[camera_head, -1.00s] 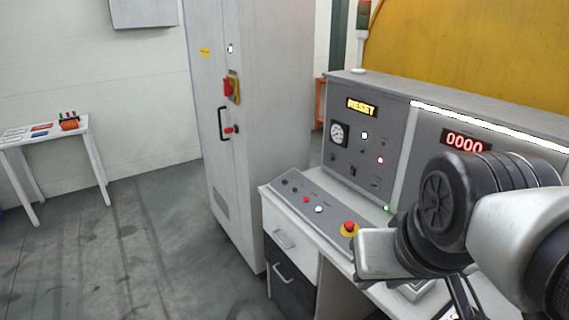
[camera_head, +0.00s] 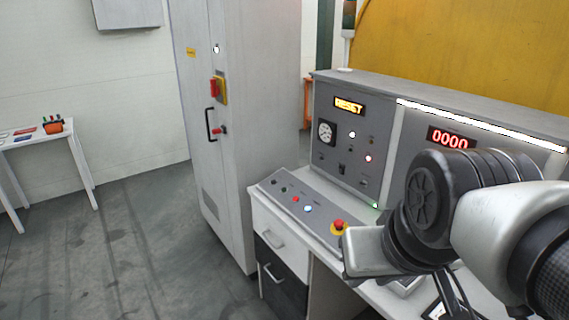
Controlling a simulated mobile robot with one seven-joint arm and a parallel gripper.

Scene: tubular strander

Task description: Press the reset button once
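A sloped button strip (camera_head: 284,187) runs along the desk's left side. It carries several small buttons, including a red one (camera_head: 295,199) and a lit bluish-white one (camera_head: 308,209). Their labels are too small to read, so I cannot tell for sure which is the reset button. A red mushroom button on a yellow base (camera_head: 338,227) sits at the strip's near end. My arm reaches in from the right, in front of the desk. I cannot make out the gripper fingers.
A tall grey cabinet (camera_head: 240,130) with a red-yellow switch (camera_head: 218,90) stands left of the desk. A counter (camera_head: 451,138) reads 0000 behind my arm. A white side table (camera_head: 50,138) stands at far left. The floor (camera_head: 130,240) between is clear.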

